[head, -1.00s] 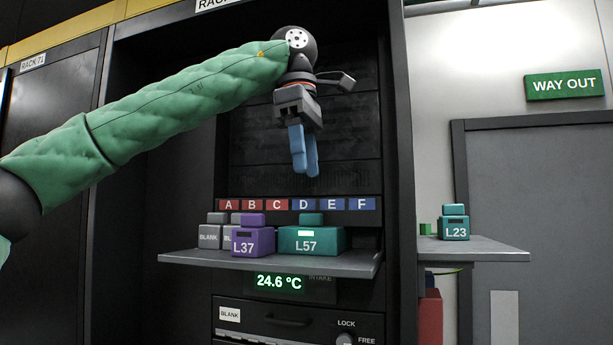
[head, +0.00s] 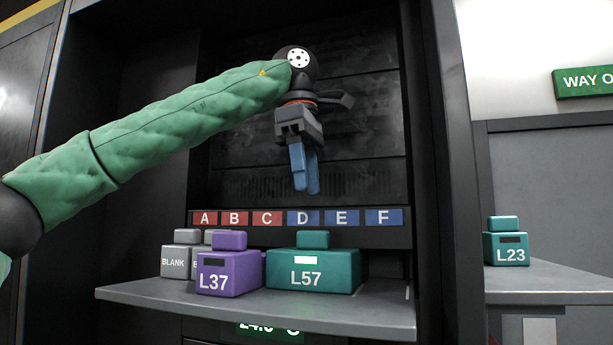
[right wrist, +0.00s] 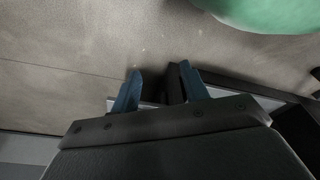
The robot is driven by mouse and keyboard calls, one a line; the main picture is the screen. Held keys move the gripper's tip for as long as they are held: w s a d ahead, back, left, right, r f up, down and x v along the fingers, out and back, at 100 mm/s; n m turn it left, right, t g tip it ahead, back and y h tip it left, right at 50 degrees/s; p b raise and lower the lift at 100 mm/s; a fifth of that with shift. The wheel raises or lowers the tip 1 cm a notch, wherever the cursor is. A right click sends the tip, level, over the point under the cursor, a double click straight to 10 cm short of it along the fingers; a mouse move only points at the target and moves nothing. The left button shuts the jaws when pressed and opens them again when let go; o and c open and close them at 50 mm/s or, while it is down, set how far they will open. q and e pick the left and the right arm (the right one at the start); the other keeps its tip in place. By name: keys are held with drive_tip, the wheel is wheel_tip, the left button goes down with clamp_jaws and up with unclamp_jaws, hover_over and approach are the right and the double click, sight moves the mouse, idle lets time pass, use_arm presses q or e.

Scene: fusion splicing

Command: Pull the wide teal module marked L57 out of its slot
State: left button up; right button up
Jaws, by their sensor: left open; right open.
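The wide teal module L57 (head: 312,273) sits on the grey shelf of the rack, below labels D and E, with a smaller teal block on top and a lit white patch on its front. My left gripper (head: 306,190) hangs above it, blue fingers pointing down, open and empty, apart from the module and in front of the dark rack back. My right gripper (right wrist: 158,88) shows only in the right wrist view. Its blue fingers are apart with nothing between them, over a grey floor-like surface.
The purple module L37 (head: 229,275) stands close left of L57. Grey BLANK modules (head: 174,262) stand further left. The shelf (head: 255,308) has bare room at its front and right. A teal module L23 (head: 507,250) sits on a side ledge (head: 560,280) at the right.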

sight(320, 257)
use_arm(q)
drive_tip(key=shift+w+f, duration=0.1)
drive_tip(key=shift+d+f+p, duration=0.2)
drive_tip(key=shift+f+p, duration=0.2)
drive_tip(key=shift+f, duration=1.6)
drive_tip(key=shift+s+d+f+p, duration=0.1)
drive_tip(key=shift+s+f+p, duration=0.1)
drive_tip(key=shift+f, duration=0.5)
drive_tip(key=shift+s+d+f+p, duration=0.1)
drive_tip(key=shift+f+p, duration=0.05)
drive_tip(key=shift+f, duration=0.75)
drive_tip(key=shift+w+f, duration=0.1)
drive_tip(key=shift+f, duration=0.1)
drive_tip(key=c, duration=0.7)
clamp_jaws()
use_arm(e)
drive_tip(key=shift+s+d+f, duration=0.25)
drive_tip(key=shift+s+f, duration=0.25)
drive_tip(key=shift+s, duration=0.15)
drive_tip(key=shift+s+d+f, duration=0.25)
drive_tip(key=shift+s+f, duration=0.2)
drive_tip(key=shift+s, duration=0.15)
